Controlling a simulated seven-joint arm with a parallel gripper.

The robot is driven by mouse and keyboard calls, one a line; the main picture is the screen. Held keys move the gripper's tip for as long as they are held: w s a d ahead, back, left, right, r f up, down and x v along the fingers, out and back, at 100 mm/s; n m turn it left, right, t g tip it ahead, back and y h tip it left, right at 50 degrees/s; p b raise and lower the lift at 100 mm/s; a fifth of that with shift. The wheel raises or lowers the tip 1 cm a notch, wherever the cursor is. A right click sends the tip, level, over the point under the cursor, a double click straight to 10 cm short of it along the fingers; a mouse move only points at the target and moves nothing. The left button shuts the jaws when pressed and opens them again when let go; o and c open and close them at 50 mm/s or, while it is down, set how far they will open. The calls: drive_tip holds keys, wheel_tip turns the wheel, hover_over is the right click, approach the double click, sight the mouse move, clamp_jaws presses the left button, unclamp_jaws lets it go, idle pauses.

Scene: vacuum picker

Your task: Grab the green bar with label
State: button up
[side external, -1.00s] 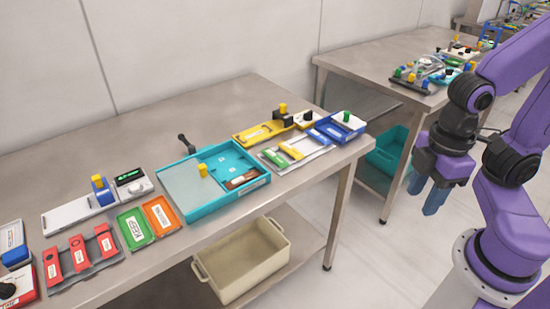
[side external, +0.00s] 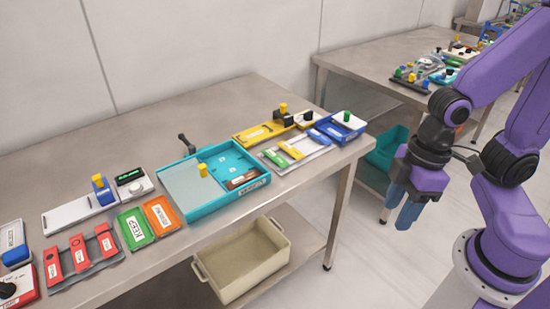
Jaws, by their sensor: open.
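A small green bar (side external: 275,158) lies in a light grey tray (side external: 303,162) near the front right of the near table. Whether it carries a label is too small to tell. A yellow bar (side external: 291,150) lies beside it in the same tray. My gripper (side external: 403,207) has blue fingers pointing down. It is open and empty, off the table's right end, well apart from the green bar.
A teal tray (side external: 196,212) with compartments is left of the grey tray. A blue tray (side external: 341,128) and a yellow tray (side external: 255,134) are close by. A green tray (side external: 127,235) labelled KEEP stands further left. A beige bin (side external: 240,277) is on the lower shelf.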

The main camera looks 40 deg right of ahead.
drive_tip(key=w+a+f+m+t+y, duration=0.2)
drive_tip(key=w+a+f+m, duration=0.1)
drive_tip(key=w+a+f, duration=0.2)
drive_tip(key=m+t+h, duration=0.4)
drive_tip(key=m+t, duration=0.4)
drive_tip(key=t, duration=0.4)
approach(276, 157)
drive_tip(key=shift+x, duration=4.55)
drive_tip(key=shift+d, duration=0.1)
drive_tip(key=c, duration=0.7)
